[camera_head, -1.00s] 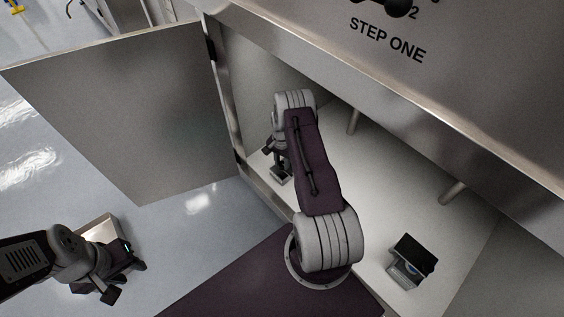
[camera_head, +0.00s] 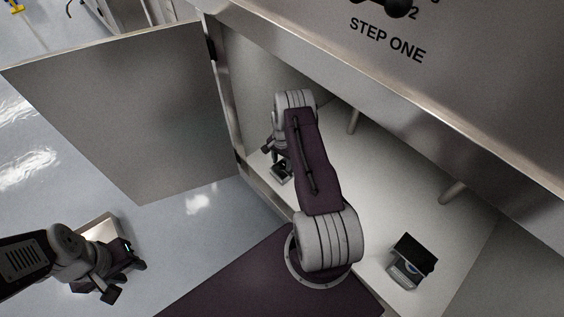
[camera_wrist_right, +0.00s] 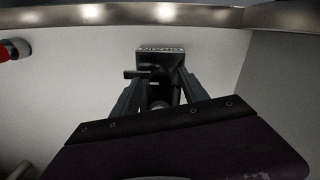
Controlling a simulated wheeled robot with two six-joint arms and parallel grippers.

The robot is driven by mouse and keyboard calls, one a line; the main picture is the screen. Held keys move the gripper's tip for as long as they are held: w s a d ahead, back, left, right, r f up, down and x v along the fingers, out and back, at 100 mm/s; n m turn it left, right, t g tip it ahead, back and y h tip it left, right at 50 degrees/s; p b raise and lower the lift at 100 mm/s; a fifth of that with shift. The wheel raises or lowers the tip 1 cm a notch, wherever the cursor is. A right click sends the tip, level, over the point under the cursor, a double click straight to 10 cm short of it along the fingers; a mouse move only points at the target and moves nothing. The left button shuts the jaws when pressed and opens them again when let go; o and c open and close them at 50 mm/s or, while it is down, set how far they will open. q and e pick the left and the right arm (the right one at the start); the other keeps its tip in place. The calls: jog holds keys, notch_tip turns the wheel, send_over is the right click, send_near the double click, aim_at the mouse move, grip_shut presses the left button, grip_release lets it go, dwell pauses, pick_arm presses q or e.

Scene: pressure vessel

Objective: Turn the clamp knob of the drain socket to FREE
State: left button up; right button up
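The drain socket shows in the right wrist view as a dark fitting (camera_wrist_right: 162,50) with a small lettered plate on top, on the pale cabinet floor. A short dark bar (camera_wrist_right: 135,73) sticks out to its left. My right gripper (camera_wrist_right: 162,82) has its two fingers apart, one on each side of the fitting's lower dark part. Whether they touch it I cannot tell, and the knob's setting is not readable. In the head view the right gripper (camera_head: 274,152) is inside the cabinet, partly hidden by my arm, close to a small block (camera_head: 281,171). My left gripper (camera_head: 124,282) is open and empty over the floor.
The cabinet door (camera_head: 130,110) stands open to the left. A second device with a black flap (camera_head: 413,252) sits at the right of the cabinet floor. Thin posts (camera_head: 354,121) rise from that floor. A red-tipped part (camera_wrist_right: 12,50) shows at the wrist view's left edge.

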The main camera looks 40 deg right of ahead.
aim_at(282, 164)
notch_tip(282, 164, up, 9)
jog(key=p, duration=0.4)
dwell(0.4)
